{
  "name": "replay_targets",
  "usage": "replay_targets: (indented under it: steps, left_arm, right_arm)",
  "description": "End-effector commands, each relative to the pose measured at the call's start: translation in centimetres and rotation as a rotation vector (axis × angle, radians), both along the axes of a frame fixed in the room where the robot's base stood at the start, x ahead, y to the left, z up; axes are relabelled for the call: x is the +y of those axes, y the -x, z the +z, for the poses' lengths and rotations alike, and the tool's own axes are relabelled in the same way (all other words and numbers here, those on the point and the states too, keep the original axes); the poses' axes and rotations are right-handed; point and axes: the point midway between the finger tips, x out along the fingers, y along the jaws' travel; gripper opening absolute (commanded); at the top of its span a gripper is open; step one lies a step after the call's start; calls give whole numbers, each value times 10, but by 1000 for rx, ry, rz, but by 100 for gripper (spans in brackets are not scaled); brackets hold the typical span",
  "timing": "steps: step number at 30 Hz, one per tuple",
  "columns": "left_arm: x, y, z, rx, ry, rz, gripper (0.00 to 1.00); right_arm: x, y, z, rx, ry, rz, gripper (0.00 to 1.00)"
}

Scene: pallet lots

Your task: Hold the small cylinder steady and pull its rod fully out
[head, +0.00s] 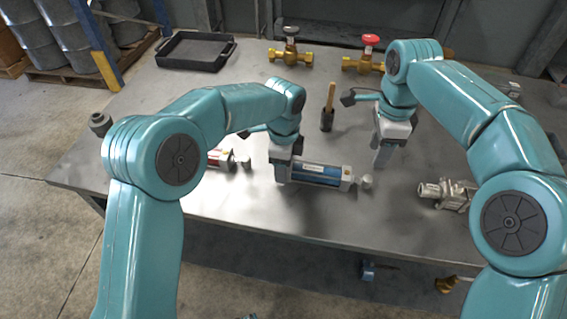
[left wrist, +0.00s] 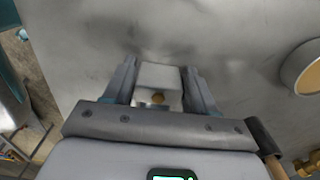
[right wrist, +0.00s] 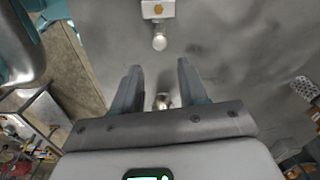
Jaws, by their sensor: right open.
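A small cylinder with a blue label (head: 320,172) lies on the grey table, with its round rod end (head: 365,182) pointing right and close to the body. My left gripper (head: 282,178) is at the cylinder's left end. In the left wrist view its fingers press both sides of the silver end block (left wrist: 158,76). My right gripper (head: 383,160) is open above the table, beyond the rod end and apart from it. In the right wrist view the rod end (right wrist: 160,41) and end block (right wrist: 158,9) lie ahead of the fingers. A shiny bit between these fingers is unclear.
A red cylinder (head: 220,159) lies left, partly behind my left arm. A silver fitting (head: 452,194) lies right. A wooden-handled tool (head: 328,112), brass valves (head: 290,55) and a black tray (head: 196,51) are farther back. The front table strip is clear.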

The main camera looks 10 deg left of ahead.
Motion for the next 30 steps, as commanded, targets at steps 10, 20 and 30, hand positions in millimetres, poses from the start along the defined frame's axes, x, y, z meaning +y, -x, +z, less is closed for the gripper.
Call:
replay_targets:
  steps: [10,20,30]
  left_arm:
    - [0,0,0,-1,0,0,0]
    - [0,0,1,-2,0,1,0]
    - [0,0,1,-1,0,0,0]
  right_arm:
    - [0,0,0,0,0,0,0]
    - [-17,-11,-27,-62,140,420,0]
    - [10,41,-37,-97,587,1492,0]
